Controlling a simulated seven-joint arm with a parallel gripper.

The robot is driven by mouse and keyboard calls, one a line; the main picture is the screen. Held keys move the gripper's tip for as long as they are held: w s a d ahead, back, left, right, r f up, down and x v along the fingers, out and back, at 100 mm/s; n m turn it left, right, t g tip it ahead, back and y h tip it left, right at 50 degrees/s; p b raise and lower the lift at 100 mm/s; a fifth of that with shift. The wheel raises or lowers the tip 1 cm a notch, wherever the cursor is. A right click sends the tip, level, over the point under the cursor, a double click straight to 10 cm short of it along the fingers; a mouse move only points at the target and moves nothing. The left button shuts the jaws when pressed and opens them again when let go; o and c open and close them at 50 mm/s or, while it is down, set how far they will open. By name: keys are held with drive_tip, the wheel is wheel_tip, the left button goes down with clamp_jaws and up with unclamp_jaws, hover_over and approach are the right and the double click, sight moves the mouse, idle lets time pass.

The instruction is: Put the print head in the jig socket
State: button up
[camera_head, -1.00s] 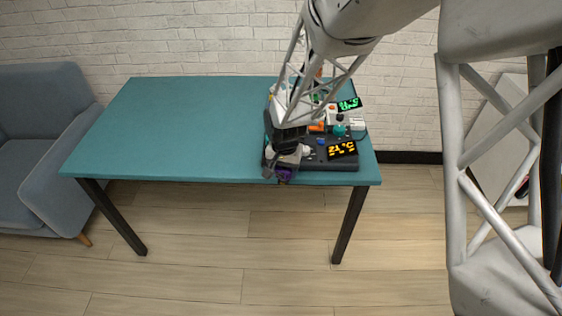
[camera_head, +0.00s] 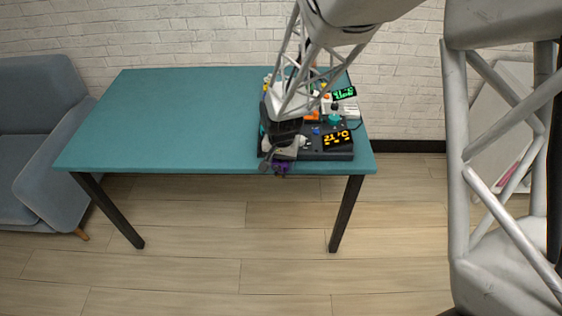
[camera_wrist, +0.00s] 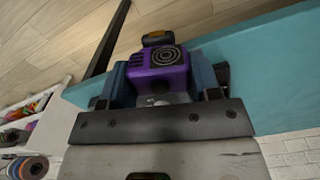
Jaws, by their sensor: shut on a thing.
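The purple print head (camera_wrist: 169,72) is in my gripper (camera_wrist: 161,80), between its two blue-grey fingers in the wrist view. A round vent pattern shows on its face, and a dark part with an orange-brown top sticks out at its far end. In the head view my gripper (camera_head: 277,156) is low at the table's front edge, right of the middle, with the print head (camera_head: 280,167) showing purple under it. I cannot make out the jig socket; my gripper and arm cover part of that area.
The teal table (camera_head: 180,120) is bare on its left and middle. A grey sofa (camera_head: 35,150) is at the left.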

drive_tip(key=shift+m, duration=0.4)
drive_tip(key=w, duration=0.4)
drive_tip(key=w+r, duration=0.1)
drive_tip(key=w, duration=0.3)
drive_tip(key=w+d+r, duration=0.1)
drive_tip(key=w, duration=0.3)
drive_tip(key=shift+r, duration=0.15)
drive_tip(key=w+d+r, duration=0.1)
drive_tip(key=w+d, duration=0.1)
drive_tip(key=w, duration=0.5)
drive_tip(key=w+d+r+m, duration=0.1)
drive_tip(key=w+d+r, duration=0.1)
drive_tip(key=w, duration=0.6)
drive_tip(key=shift+w, duration=0.2)
drive_tip(key=shift+r, duration=0.1)
drive_tip(key=shift+f, duration=0.2)
drive_tip(key=shift+f, duration=3.05)
drive_tip(key=shift+f, duration=0.5)
drive_tip(key=o, duration=1.1)
drive_tip(key=shift+r, duration=3.5)
